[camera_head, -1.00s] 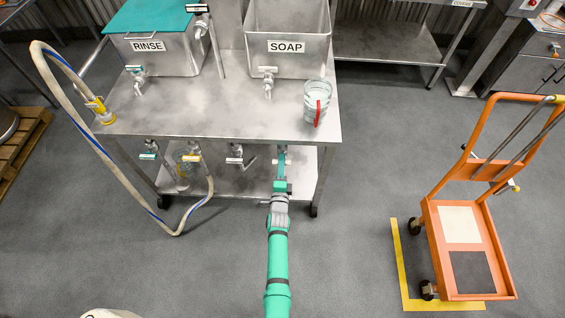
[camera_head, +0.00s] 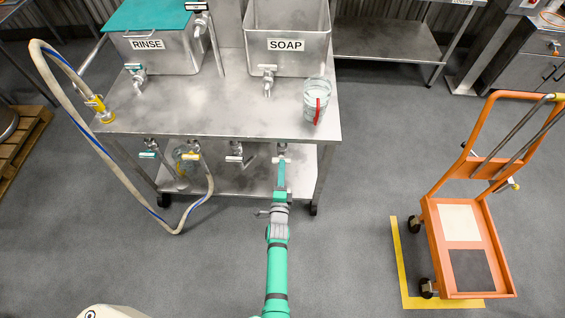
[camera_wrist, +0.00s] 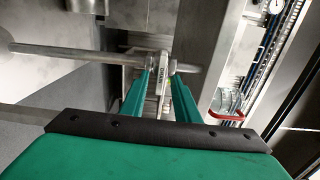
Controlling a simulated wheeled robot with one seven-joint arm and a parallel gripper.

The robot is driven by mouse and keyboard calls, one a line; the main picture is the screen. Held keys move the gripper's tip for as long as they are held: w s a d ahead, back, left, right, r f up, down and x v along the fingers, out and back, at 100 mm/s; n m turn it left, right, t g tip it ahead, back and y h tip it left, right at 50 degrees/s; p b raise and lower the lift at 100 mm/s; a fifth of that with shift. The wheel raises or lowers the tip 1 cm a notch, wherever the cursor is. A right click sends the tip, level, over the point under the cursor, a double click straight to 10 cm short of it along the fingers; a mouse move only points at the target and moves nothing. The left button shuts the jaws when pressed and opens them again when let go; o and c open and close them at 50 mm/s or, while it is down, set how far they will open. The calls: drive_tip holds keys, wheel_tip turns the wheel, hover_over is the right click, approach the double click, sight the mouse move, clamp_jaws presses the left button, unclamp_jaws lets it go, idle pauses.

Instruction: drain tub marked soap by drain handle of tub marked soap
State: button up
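The tub marked SOAP (camera_head: 287,55) is an open metal tub on the steel table, with a tap on its front. Below the table edge, a valve (camera_head: 282,148) shows under that tub, partly covered by my gripper. My gripper (camera_head: 281,165) points at this valve, its green fingers in line with it. In the wrist view, a narrow handle with a pale label (camera_wrist: 163,78) lies between the two green fingers (camera_wrist: 162,68). The fingers sit close on both sides of it. Whether they press on it is unclear. A metal pipe runs behind the fingertips.
The tub marked RINSE (camera_head: 150,52) has a teal lid. Other valves hang under the table, including a white-handled one (camera_head: 235,156). A clear jug with a red handle (camera_head: 316,98) stands near the table edge. A hose (camera_head: 110,165) loops left. An orange cart (camera_head: 463,250) stands right.

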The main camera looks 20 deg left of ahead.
drive_tip(key=v, duration=0.6)
drive_tip(key=shift+s, duration=0.25)
drive_tip(key=shift+a+r, duration=0.1)
